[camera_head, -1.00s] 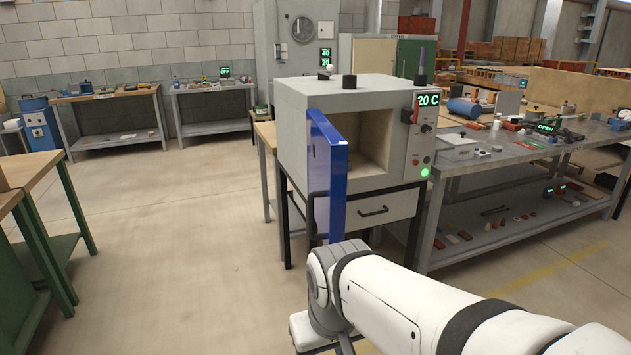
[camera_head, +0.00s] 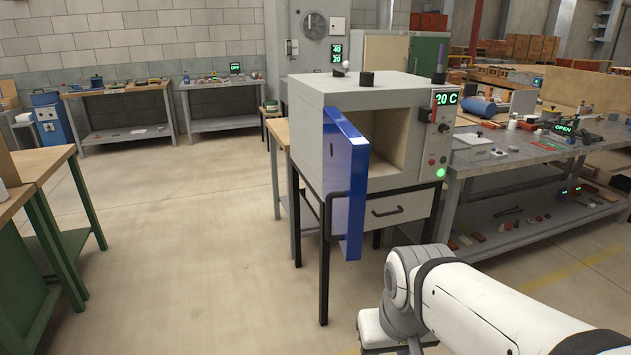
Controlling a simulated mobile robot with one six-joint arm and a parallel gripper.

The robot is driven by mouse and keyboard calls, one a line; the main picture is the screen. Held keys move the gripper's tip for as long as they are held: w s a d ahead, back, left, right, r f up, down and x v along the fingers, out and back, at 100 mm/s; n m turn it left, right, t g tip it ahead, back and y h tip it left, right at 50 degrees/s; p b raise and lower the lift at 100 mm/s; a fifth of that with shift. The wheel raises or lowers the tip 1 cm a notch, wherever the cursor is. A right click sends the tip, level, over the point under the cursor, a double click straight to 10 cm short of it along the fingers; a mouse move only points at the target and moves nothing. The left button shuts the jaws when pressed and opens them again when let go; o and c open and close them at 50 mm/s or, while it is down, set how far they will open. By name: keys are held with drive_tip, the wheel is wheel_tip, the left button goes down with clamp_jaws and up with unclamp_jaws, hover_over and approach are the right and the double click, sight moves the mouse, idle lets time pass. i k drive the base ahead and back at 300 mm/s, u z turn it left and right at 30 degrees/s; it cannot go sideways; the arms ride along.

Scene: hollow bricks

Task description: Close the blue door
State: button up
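The blue door (camera_head: 351,185) stands open on the left side of the grey oven (camera_head: 345,95). It swings out toward me, and its edge and a dark bar handle show on its left side. The oven's pale chamber (camera_head: 389,137) is open to view and looks empty. My white arm comes in from the lower right, in front of and below the door, apart from it in the picture. My gripper is out of the frame, below the bottom edge.
A drawer with a handle (camera_head: 388,211) sits under the chamber. A long metal workbench (camera_head: 500,165) with tools stands right of the oven. A green-legged wooden table (camera_head: 45,170) is at the left. The floor between is clear.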

sight(346, 152)
drive_tip(key=i, duration=0.95)
drive_tip(key=z, duration=0.05)
